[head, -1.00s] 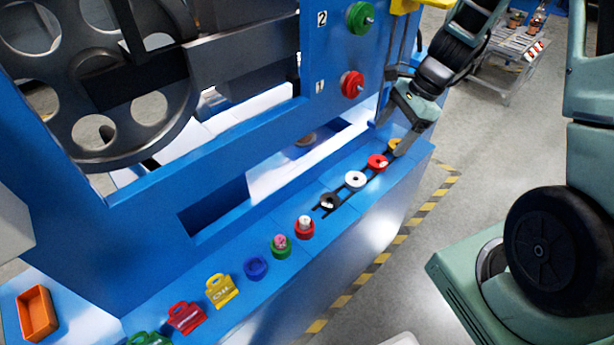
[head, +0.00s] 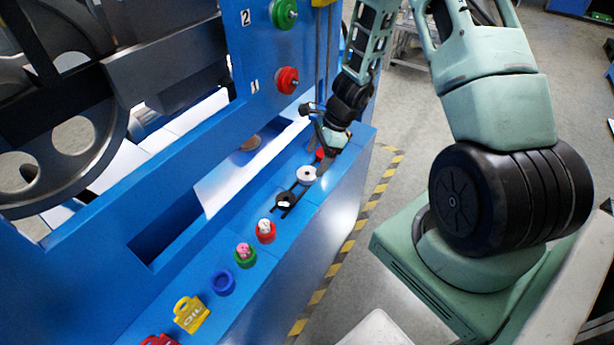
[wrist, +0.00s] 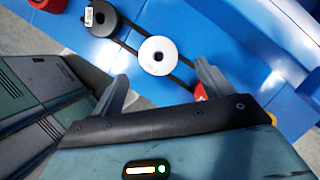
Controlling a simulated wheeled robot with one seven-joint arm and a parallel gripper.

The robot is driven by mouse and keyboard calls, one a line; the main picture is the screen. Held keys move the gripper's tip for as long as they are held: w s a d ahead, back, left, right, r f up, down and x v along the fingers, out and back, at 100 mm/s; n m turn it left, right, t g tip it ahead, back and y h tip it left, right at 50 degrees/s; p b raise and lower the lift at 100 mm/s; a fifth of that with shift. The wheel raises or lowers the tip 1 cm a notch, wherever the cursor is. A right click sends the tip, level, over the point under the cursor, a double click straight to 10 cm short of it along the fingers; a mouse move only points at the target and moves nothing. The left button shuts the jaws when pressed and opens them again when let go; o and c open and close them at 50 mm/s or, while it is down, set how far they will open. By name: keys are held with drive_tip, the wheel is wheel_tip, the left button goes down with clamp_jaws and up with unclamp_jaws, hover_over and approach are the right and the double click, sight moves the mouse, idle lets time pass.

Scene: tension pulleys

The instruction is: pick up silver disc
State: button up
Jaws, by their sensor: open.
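The silver disc (head: 307,176), pale with a small centre hole, lies on the blue ledge in a row of coloured pieces. It sits on a dark two-railed rack, and it also shows in the wrist view (wrist: 158,56). My gripper (head: 317,148) is just beyond the disc along the row. In the wrist view my gripper (wrist: 161,74) is open and empty, with its two fingers apart on either side of the disc's near edge. I cannot tell the height gap between fingers and disc. A red disc (head: 320,154) is partly hidden behind the gripper.
On the same rack sits a black disc (head: 285,202). Red (head: 265,231), green (head: 245,255) and blue (head: 221,282) pieces and a yellow oil tag (head: 190,314) follow along the ledge. The blue machine wall with a red knob (head: 287,80) rises behind.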

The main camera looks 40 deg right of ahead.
sight(309, 170)
drive_tip(key=x, duration=0.5)
drive_tip(key=shift+a, duration=0.2)
drive_tip(key=c, duration=1.1)
